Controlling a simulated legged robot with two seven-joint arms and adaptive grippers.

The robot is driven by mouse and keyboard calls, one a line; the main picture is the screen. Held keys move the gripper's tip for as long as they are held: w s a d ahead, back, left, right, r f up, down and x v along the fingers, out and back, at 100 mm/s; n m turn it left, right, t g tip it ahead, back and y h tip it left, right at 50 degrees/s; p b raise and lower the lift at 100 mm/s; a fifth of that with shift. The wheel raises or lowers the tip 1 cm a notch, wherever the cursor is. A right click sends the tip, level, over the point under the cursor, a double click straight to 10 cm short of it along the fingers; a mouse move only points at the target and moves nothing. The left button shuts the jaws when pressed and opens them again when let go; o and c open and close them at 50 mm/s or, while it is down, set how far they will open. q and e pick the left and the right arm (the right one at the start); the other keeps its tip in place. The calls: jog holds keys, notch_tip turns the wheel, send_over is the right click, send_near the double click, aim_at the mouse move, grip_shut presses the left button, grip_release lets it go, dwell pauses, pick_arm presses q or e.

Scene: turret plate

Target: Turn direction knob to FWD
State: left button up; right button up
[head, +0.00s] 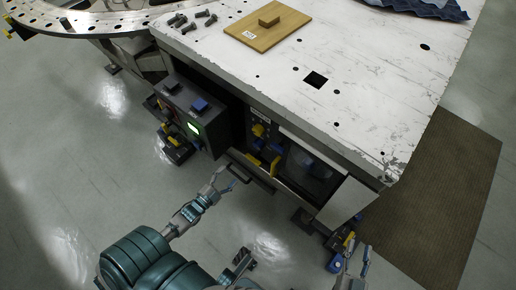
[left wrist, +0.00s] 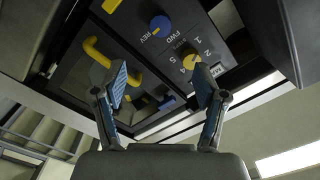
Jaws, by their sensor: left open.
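The direction knob (left wrist: 160,24) is a round blue knob on a dark panel in the left wrist view, with the labels REV and FWD beside it. A yellow mark on it lies on its lower-left side, near REV. A yellow knob (left wrist: 190,60) with numbers around it sits below. My left gripper (left wrist: 160,84) is open and empty, with its two fingers below the panel and apart from the direction knob. In the head view my left gripper (head: 222,183) is in front of the cabinet. My right gripper (head: 354,258) is open and empty at the lower right.
A yellow handle (left wrist: 95,51) stands out from the panel beside my left finger. In the head view a dark control box (head: 190,112) juts out left of the panel. The worn table top (head: 365,75) overhangs the cabinet.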

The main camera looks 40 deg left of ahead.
pick_arm(q)
jog(key=b, duration=0.2)
send_near(256, 147)
jog(key=w+b, duration=0.1)
jog(key=w, duration=0.7)
jog(key=shift+w+d+f+b, duration=0.1)
jog(key=shift+d+f+b, duration=0.1)
jog(key=shift+b, duration=0.2)
jog(key=shift+w+r, duration=0.15)
jog(key=shift+w, duration=0.3)
pick_arm(e)
jog(key=s+r+m+t+y, duration=0.1)
jog(key=s+r+t, duration=0.2)
jog(key=r+t, duration=0.5)
jog(key=shift+s+r, duration=0.15)
jog(key=shift+r, duration=0.15)
pick_arm(q)
jog(key=shift+c, duration=0.3)
pick_arm(e)
jog(key=shift+d, duration=0.1)
pick_arm(q)
jog(key=c, duration=1.1)
